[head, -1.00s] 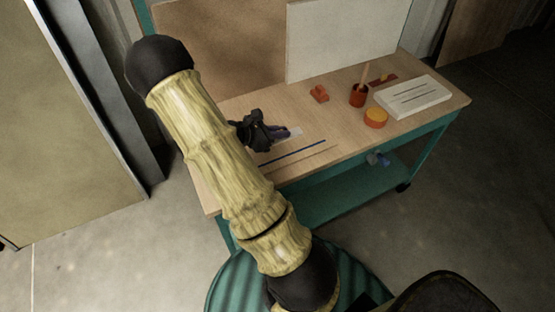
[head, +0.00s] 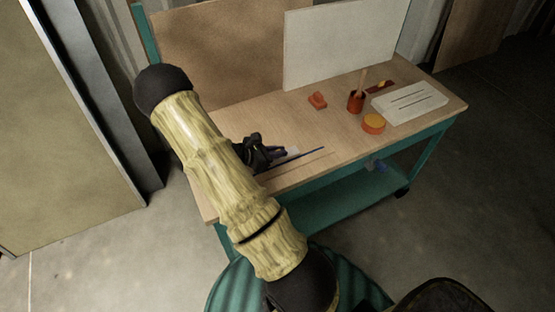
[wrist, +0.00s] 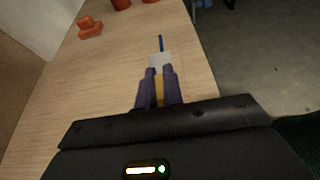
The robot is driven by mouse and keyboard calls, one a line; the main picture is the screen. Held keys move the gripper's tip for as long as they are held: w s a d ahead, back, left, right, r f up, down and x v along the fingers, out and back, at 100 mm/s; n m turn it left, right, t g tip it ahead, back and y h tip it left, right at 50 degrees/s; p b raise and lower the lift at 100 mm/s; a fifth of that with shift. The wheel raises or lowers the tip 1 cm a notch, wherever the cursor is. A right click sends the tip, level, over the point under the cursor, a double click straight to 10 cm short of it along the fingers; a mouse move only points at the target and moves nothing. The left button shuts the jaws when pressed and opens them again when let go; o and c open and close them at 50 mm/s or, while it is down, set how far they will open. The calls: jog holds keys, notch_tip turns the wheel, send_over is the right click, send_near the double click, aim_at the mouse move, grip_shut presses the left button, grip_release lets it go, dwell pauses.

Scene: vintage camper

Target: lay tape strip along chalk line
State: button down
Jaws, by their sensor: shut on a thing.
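My gripper (head: 280,153) is low over the front part of the workbench, its dark purple fingers shut on a small yellow piece (wrist: 159,90). A flat white piece (wrist: 159,61) shows just beyond the fingertips and seems joined to the yellow one; it also shows in the head view (head: 292,152). A thin blue line (wrist: 161,43) runs on beyond the white piece, along the bench's front edge. In the head view the blue line (head: 310,153) is partly hidden by my gripper. I cannot tell tape from chalk in it, nor whether the white piece touches the wood.
On the workbench (head: 225,120) stand an orange-red block (head: 317,101), a red cup with a stick (head: 355,103), an orange-yellow roll (head: 373,123) and a white slab with dark lines (head: 410,103). Boards lean behind. The bench's front edge is close to my gripper.

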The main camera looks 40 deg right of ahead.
aim_at(277, 165)
jog(key=shift+f, duration=2.1)
jog(key=c, duration=1.5)
grip_release()
jog(key=shift+w+f, duration=0.1)
jog(key=shift+f, duration=0.05)
jog(key=shift+c, duration=0.2)
jog(key=shift+a+r, duration=0.1)
jog(key=shift+r, duration=0.15)
jog(key=b+v, duration=0.1)
jog(key=v, duration=1)
jog(key=shift+a+r, duration=0.1)
jog(key=shift+a, duration=0.3)
